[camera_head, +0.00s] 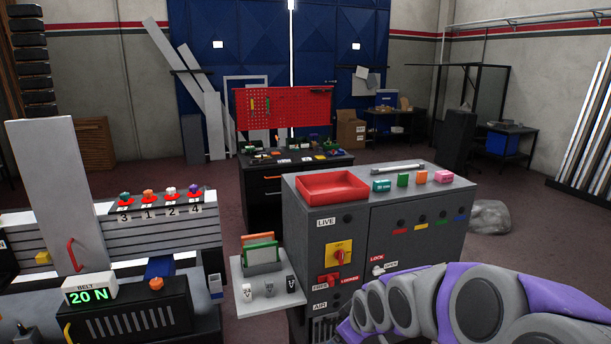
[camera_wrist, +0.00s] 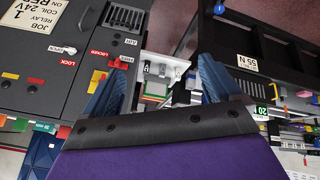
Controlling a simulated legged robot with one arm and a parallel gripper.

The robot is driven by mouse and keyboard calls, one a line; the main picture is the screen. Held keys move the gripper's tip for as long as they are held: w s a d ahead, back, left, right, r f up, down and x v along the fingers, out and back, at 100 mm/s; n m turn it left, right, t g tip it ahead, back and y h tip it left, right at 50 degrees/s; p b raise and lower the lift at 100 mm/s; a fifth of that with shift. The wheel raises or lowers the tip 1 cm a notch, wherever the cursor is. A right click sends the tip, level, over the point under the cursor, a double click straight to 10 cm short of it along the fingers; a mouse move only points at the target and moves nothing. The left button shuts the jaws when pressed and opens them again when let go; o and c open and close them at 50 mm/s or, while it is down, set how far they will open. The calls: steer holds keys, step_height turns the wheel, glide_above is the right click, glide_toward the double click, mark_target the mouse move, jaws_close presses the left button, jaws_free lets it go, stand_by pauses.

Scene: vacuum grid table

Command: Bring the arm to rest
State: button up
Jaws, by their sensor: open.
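My arm (camera_head: 440,300), in grey and purple segments, reaches across the lower right of the head view in front of the grey cabinet (camera_head: 425,225). Its far end runs out at the bottom edge, so my gripper cannot be made out there. In the wrist view my gripper (camera_wrist: 160,84) shows two dark blue fingers spread wide apart, with nothing held between them. That view is turned over; the cabinet (camera_wrist: 40,45) with its switches fills its left side, and a small white shelf (camera_wrist: 163,68) shows beyond the fingers.
The cabinet carries a red tray (camera_head: 332,186) and several small coloured blocks. A side shelf (camera_head: 268,292) with folders and small tags juts from its left. A belt unit (camera_head: 130,310) with a "20 N" display stands at left.

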steer(key=s+d+m+g+h+b, duration=0.1)
steer(key=s+d+m+g, duration=0.1)
steer(key=s, duration=1.5)
steer(key=s+d+m+g+h, duration=0.1)
steer(key=s+m+g, duration=0.4)
steer(key=s, duration=1.3)
steer(key=shift+s+d+m+g+b, duration=0.35)
steer(key=shift+d+m, duration=0.25)
steer(key=shift+m, duration=0.2)
